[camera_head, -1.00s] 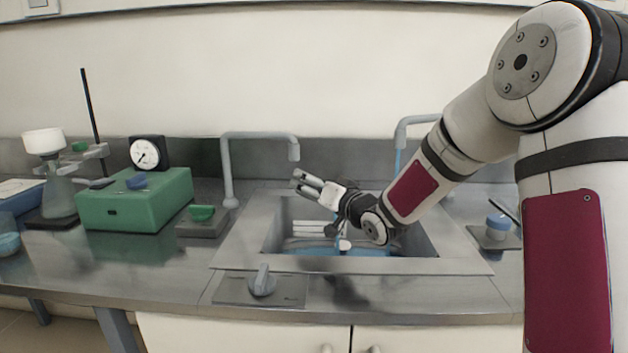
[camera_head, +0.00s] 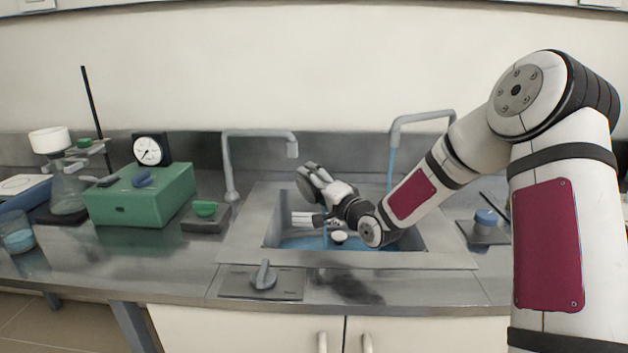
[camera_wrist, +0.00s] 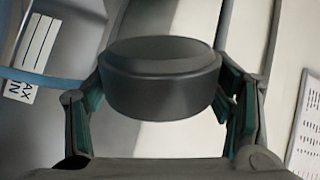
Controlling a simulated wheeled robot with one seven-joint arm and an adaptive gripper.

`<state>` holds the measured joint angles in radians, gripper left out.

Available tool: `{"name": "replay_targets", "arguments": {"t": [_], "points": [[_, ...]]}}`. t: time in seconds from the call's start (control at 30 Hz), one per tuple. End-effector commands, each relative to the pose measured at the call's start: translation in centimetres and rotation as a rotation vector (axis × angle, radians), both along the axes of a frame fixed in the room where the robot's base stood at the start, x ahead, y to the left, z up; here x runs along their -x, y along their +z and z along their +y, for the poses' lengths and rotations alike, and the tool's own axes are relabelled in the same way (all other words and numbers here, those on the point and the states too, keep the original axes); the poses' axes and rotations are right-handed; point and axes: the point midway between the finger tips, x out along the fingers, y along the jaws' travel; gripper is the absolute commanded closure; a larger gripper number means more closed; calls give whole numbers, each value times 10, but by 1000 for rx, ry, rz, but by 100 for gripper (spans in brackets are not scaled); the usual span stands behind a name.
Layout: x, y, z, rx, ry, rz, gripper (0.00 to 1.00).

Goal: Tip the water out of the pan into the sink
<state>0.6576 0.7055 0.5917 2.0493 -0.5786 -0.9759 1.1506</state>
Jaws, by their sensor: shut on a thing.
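My gripper (camera_head: 312,186) is over the left part of the sink (camera_head: 450,258), fingers towards the upper left. It is shut on a dark grey round thing, apparently the pan (camera_head: 304,188), seen as a dark oval. In the wrist view the pan (camera_wrist: 160,85) sits between both fingers, showing a smooth round face and a thick side. Its inside is not visible, so I cannot tell whether water is in it. Blue water (camera_head: 300,243) lies in the sink basin, partly hidden by my arm.
A blue stream runs from the right tap (camera_head: 425,117). The left tap (camera_head: 228,165) stands behind the sink's left side. A green box (camera_head: 140,195), a dial gauge (camera_head: 150,150) and a flask (camera_head: 68,190) are on the left.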

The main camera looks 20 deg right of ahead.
Motion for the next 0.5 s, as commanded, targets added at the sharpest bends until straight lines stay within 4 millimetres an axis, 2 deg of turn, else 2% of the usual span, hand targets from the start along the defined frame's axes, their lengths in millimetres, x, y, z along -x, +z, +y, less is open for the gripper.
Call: {"name": "replay_targets", "arguments": {"t": [0.5], "points": [[1,-4,-2,-379,-2,106,55]]}}
